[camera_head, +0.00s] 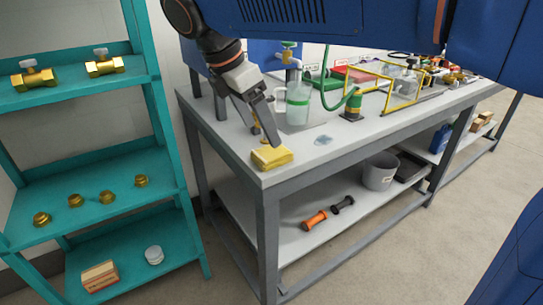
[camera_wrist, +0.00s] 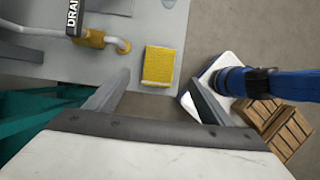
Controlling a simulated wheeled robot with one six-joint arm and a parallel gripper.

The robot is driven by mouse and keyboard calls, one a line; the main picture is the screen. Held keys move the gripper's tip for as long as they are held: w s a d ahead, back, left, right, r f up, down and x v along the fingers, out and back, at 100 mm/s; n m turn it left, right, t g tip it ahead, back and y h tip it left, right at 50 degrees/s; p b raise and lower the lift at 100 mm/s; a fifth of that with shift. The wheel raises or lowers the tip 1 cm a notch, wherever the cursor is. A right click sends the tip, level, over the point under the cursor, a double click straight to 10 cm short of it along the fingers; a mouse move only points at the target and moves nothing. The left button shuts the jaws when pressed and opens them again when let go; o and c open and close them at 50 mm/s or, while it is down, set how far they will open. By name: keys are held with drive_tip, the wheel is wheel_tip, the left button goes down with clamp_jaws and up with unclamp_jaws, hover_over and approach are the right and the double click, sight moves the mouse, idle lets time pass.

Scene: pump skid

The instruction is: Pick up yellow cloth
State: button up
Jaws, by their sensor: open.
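The yellow cloth (camera_head: 271,157) is a small folded pad lying flat on the near corner of the grey workbench (camera_head: 226,133). In the wrist view the cloth (camera_wrist: 158,66) lies near the bench edge, just beyond and between my fingertips. My gripper (camera_head: 266,138) points down over that corner, close above the cloth. In the wrist view my gripper (camera_wrist: 160,80) has its two fingers wide apart with nothing held between them. Whether a fingertip touches the cloth cannot be told.
A clear container (camera_head: 299,104) stands behind the cloth, with a green hose nearby. A teal shelf (camera_head: 88,166) with brass fittings stands left of the bench.

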sight(271, 152)
drive_tip(key=shift+x, duration=3.8)
drive_tip(key=shift+a, duration=0.1)
drive_tip(key=c, duration=1.1)
